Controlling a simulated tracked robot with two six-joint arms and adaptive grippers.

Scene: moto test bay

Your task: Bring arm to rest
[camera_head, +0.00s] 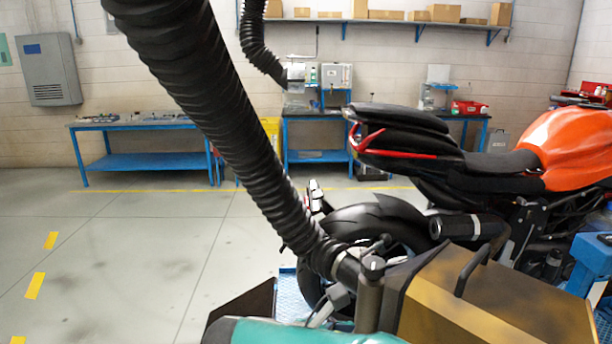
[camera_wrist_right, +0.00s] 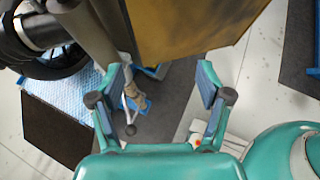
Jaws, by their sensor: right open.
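My right gripper (camera_wrist_right: 160,70) shows in the right wrist view with its two teal fingers and blue-grey pads spread wide apart. Nothing is between the pads; floor, a dark mat and a thin metal lever with a round knob (camera_wrist_right: 130,129) show beyond them. In the head view a teal part of my own body (camera_head: 310,333) crosses the bottom edge; the right fingers do not show there. My left gripper is in neither view.
A thick black corrugated hose (camera_head: 215,110) hangs across the head view to a metal fitting beside a yellow-brown box (camera_head: 490,305). The box also shows close beyond the right fingers (camera_wrist_right: 190,25). An orange motorcycle (camera_head: 575,145) stands behind. Floor at left is clear; blue workbenches (camera_head: 145,162) line the wall.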

